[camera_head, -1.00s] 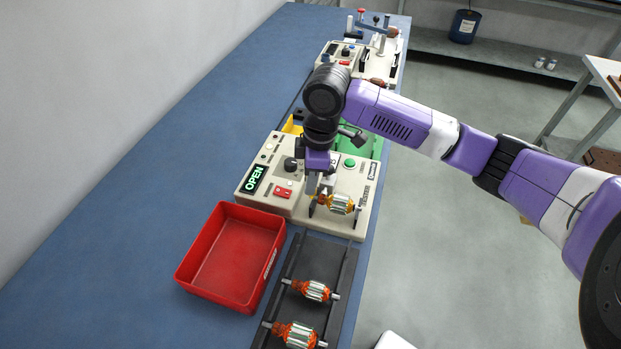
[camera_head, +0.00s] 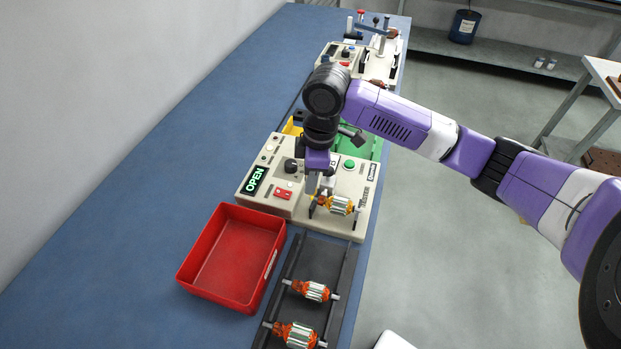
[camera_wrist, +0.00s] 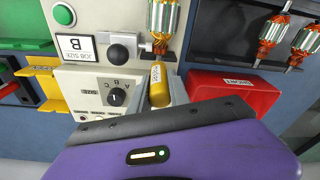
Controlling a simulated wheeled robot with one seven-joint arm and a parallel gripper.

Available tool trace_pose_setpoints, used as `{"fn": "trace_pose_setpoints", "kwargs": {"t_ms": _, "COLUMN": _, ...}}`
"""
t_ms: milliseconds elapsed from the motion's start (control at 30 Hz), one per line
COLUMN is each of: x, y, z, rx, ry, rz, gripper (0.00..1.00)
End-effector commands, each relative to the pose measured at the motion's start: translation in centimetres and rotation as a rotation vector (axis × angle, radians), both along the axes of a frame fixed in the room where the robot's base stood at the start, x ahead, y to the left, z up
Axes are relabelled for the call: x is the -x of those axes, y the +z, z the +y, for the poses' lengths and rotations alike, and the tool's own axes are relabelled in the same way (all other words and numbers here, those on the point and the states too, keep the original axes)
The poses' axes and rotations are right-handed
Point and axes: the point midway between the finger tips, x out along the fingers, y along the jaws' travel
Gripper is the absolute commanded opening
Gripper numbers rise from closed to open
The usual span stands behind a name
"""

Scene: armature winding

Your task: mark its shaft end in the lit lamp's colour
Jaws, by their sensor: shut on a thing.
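An armature (camera_head: 341,205) with a silver core and orange windings sits in the cradle of the beige tester (camera_head: 361,190). It also shows at the top of the wrist view (camera_wrist: 164,22). My gripper (camera_head: 314,188) is over the tester, beside the armature's left end. In the wrist view my gripper (camera_wrist: 160,92) is shut on a yellow marker (camera_wrist: 159,88) with a small label. The marker's far end is close to the armature's shaft end; I cannot tell whether they touch. The tester's display (camera_head: 255,181) reads OPEN in green. I cannot make out which lamp is lit.
A red bin (camera_head: 232,296) stands in front of the tester, empty. Beside it a dark tray (camera_head: 327,249) holds more armatures. Yellow (camera_wrist: 47,75) and green (camera_wrist: 18,27) bins are behind the tester. Another machine (camera_head: 388,72) stands farther back. The blue bench is clear on the left.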

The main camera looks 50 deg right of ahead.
Motion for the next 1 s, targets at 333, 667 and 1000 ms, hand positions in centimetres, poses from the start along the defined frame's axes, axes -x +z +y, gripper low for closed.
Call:
{"fn": "trace_pose_setpoints", "kwargs": {"t_ms": 333, "x": 0.0, "y": 3.0, "z": 0.0, "rx": 0.000, "ry": 0.001, "rz": -0.001, "gripper": 0.00}}
{"fn": "trace_pose_setpoints", "kwargs": {"t_ms": 667, "x": 0.0, "y": 5.1, "z": 0.0, "rx": -0.001, "ry": 0.001, "rz": -0.001, "gripper": 0.00}}
{"fn": "trace_pose_setpoints", "kwargs": {"t_ms": 1000, "x": 0.0, "y": 5.1, "z": 0.0, "rx": 0.000, "ry": 0.000, "rz": -0.001, "gripper": 0.00}}
